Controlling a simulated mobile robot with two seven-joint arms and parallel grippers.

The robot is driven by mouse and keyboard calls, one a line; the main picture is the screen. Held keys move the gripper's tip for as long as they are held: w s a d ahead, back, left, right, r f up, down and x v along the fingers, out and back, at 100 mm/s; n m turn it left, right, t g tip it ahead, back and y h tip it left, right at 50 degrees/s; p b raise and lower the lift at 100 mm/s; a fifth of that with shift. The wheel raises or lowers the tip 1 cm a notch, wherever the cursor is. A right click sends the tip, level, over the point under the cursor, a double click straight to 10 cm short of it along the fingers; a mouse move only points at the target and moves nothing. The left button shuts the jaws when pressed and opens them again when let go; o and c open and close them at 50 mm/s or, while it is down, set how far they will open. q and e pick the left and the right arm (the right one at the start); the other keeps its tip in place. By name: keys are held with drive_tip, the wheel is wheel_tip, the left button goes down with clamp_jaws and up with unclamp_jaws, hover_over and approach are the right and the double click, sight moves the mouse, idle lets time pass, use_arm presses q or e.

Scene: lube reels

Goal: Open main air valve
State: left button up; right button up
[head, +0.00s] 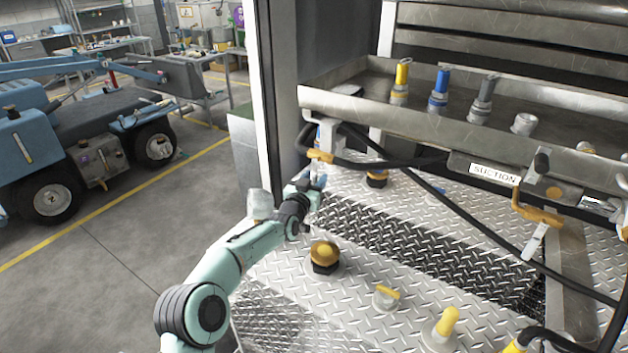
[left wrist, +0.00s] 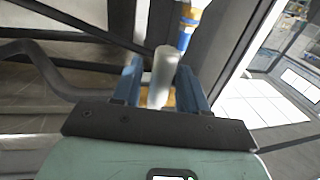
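A valve with a yellow-orange body (head: 321,156) sits below the left end of the metal tray, beside a black hose. My left gripper (head: 314,182) is just below it, largely hidden behind my own wrist. In the left wrist view, my left gripper (left wrist: 162,88) has its two blue fingers apart, one on each side of a pale grey-white handle (left wrist: 163,68). Orange shows at the handle's base (left wrist: 160,98). Gaps seem to show beside the handle, and I cannot tell whether a finger touches it. My right gripper is out of view.
A "SUCTION" label (head: 494,173) and another orange valve (head: 537,209) are at the right. Black hoses (head: 450,205) cross the front. Several fittings stand on the diamond-plate deck (head: 350,290). A white-edged post (head: 267,110) rises at the left. Open floor (head: 110,240) lies beyond.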

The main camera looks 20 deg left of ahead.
use_arm(q)
clamp_jaws()
